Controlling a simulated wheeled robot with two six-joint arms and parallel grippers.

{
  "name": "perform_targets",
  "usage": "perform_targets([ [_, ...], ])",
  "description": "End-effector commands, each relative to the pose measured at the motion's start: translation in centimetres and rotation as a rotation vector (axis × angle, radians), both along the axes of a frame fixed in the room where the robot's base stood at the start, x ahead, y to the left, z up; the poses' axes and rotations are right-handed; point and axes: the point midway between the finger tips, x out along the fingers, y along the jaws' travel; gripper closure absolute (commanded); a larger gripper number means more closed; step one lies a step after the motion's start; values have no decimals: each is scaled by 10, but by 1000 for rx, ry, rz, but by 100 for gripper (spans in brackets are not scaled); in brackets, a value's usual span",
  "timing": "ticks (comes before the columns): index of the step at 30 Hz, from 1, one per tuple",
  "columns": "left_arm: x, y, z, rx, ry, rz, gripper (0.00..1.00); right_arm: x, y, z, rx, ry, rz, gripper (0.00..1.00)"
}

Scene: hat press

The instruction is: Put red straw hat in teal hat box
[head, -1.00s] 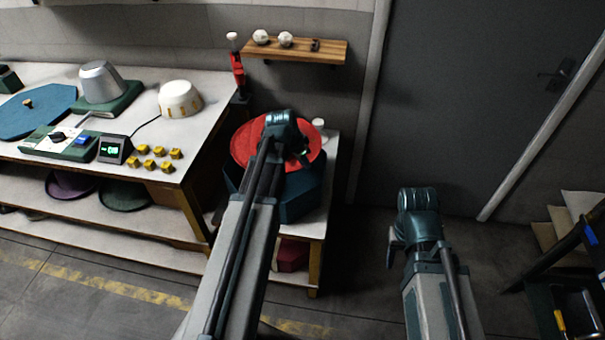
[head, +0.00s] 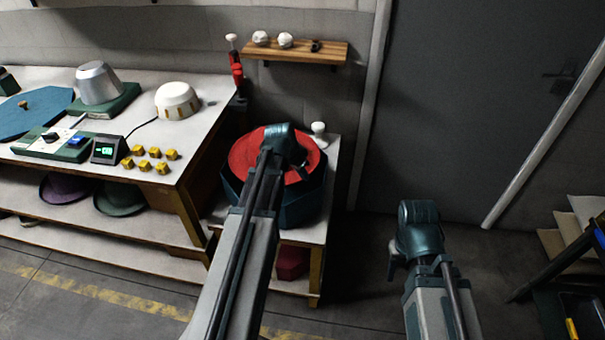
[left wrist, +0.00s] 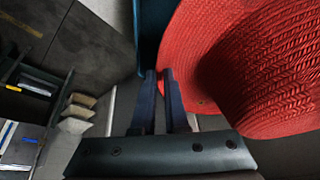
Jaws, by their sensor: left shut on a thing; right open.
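The red straw hat (head: 243,153) is at the mouth of the teal hat box (head: 308,205), an octagonal box on a small side table. The box wall shows around the hat's left and right sides; how deep the hat sits is unclear. My left gripper (head: 302,172) is over the box, shut on the hat's brim. In the left wrist view, the fingers (left wrist: 160,76) pinch the brim's edge of the hat (left wrist: 205,60), beside a teal box wall (left wrist: 149,40). My arm hides part of the hat and box. My right gripper (head: 393,268) is open and empty, low at the right.
A white knob-topped item (head: 318,135) stands behind the box.

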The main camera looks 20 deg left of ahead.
Motion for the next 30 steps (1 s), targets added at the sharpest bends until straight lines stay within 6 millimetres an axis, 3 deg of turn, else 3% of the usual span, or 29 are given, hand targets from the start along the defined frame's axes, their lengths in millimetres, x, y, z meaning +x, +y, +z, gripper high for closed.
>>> perform_targets([
  [1, 0, 0, -10, 0, 0, 0, 100, 0, 0, -10, 0, 0, 0, 50],
  [30, 0, 0, -102, 0, 0, 0, 100, 0, 0, -102, 0, 0, 1, 50],
])
